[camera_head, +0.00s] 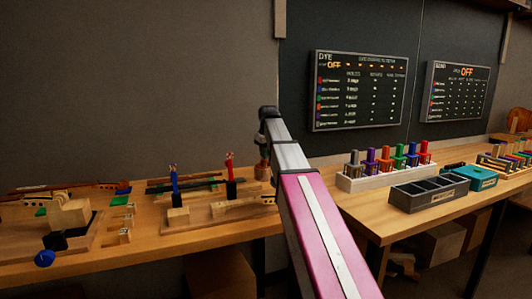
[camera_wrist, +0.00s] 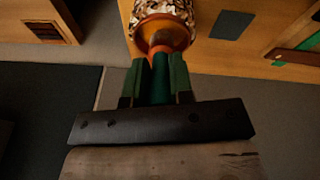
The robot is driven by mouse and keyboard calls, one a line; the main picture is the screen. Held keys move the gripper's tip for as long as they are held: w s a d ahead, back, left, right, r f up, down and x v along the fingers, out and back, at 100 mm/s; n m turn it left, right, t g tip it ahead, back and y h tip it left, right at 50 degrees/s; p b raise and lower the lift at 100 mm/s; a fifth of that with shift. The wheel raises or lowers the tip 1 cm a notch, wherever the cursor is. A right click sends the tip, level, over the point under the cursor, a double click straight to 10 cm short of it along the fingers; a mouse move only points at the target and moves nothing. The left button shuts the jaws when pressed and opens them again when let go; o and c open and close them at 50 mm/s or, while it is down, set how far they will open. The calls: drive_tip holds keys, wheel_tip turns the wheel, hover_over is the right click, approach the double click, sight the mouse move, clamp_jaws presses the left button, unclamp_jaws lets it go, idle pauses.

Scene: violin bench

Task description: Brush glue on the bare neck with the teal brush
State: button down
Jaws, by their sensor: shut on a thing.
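In the wrist view my gripper (camera_wrist: 159,78) is shut on the dark green-teal handle of the brush (camera_wrist: 160,80). The brush has an orange collar and a wide, speckled brown-and-white head pointing to the top of the picture. A pale wooden piece with a neck-like shape (camera_head: 243,207) lies on the left bench beside my arm. I cannot tell for sure that it is the bare neck, or whether it bears glue.
The left bench (camera_head: 160,245) also holds dark slim parts, a blue upright tool (camera_head: 174,182), a red one (camera_head: 229,168) and wooden blocks. On the right bench stand a white rack (camera_head: 365,180) of coloured tools, a grey divided tray (camera_head: 428,195) and a teal box (camera_head: 475,178).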

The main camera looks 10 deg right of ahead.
drive_tip(key=shift+f, duration=0.45)
idle(1.2)
drive_tip(key=shift+r, duration=0.15)
drive_tip(key=shift+w+v, duration=0.25)
drive_tip(key=shift+v, duration=0.85)
drive_tip(key=shift+w+v, duration=0.3)
drive_tip(key=shift+v, duration=0.8)
drive_tip(key=shift+w+v, duration=0.25)
drive_tip(key=shift+v, duration=0.85)
drive_tip(key=shift+r, duration=0.2)
